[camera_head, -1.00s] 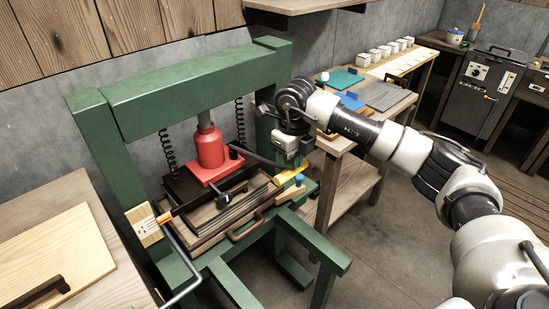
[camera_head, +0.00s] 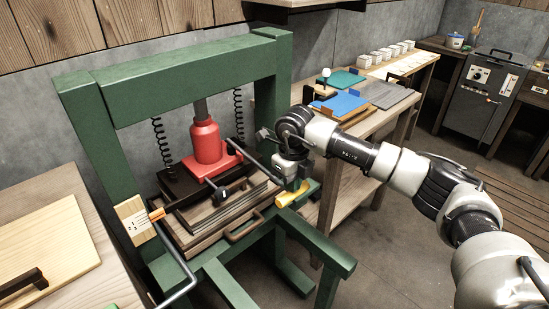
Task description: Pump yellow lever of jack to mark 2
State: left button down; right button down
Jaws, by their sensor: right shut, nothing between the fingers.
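The red jack (camera_head: 208,145) stands inside the green press frame (camera_head: 185,78). Its dark lever (camera_head: 258,165) slopes down to the right and ends in a yellow grip (camera_head: 291,197). My right gripper (camera_head: 291,184) is shut and empty, just above the yellow grip; its fingers partly hide the lever's end, and I cannot tell if they touch. A pale scale plate (camera_head: 132,217) is on the left post, with an orange pointer (camera_head: 157,214) beside it. The marks are too small to read. My left gripper is not in view.
A wooden mould with a curved handle (camera_head: 244,230) lies under the jack. Coil springs (camera_head: 163,142) hang on both sides. A wooden bench (camera_head: 65,240) is at left. A side table (camera_head: 350,148) with blue and green pieces stands behind my right arm.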

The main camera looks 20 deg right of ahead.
aim_at(291, 195)
notch_tip(291, 195, down, 4)
jog(key=shift+f+b, duration=0.2)
jog(key=shift+b, duration=1)
notch_tip(291, 195, up, 15)
jog(key=p, duration=0.9)
jog(key=shift+f+p, duration=0.2)
jog(key=shift+p, duration=0.15)
jog(key=shift+f, duration=0.1)
notch_tip(291, 195, down, 10)
jog(key=b, duration=0.6)
jog(key=shift+r+b, duration=0.2)
jog(key=shift+b, duration=0.15)
notch_tip(291, 195, up, 10)
jog(key=p, duration=0.6)
